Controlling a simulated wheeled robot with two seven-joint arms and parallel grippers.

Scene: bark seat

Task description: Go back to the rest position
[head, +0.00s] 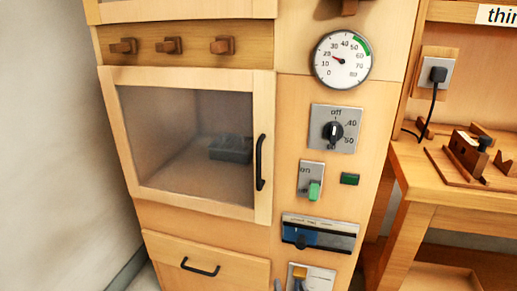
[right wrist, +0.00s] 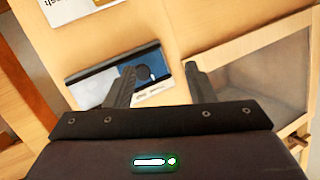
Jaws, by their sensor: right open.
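My right gripper (right wrist: 160,72) is open in the right wrist view, with its two dark fingers apart and nothing visible held between them. In the head view only small grey tips of my right gripper (head: 288,286) show at the bottom edge, below the slider panel. The slider panel (head: 320,236), blue and silver with a dark knob, is on the wooden cabinet front. It also shows in the right wrist view (right wrist: 90,88), beyond the fingers; whether they touch it I cannot tell. My left gripper is not in view.
The cabinet has a closed glass door (head: 185,140) with a black handle (head: 261,162), a drawer (head: 205,255) below it and a dial gauge (head: 342,60). A switch (head: 312,180) shows its green part low. A wooden workbench (head: 440,190) stands at right.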

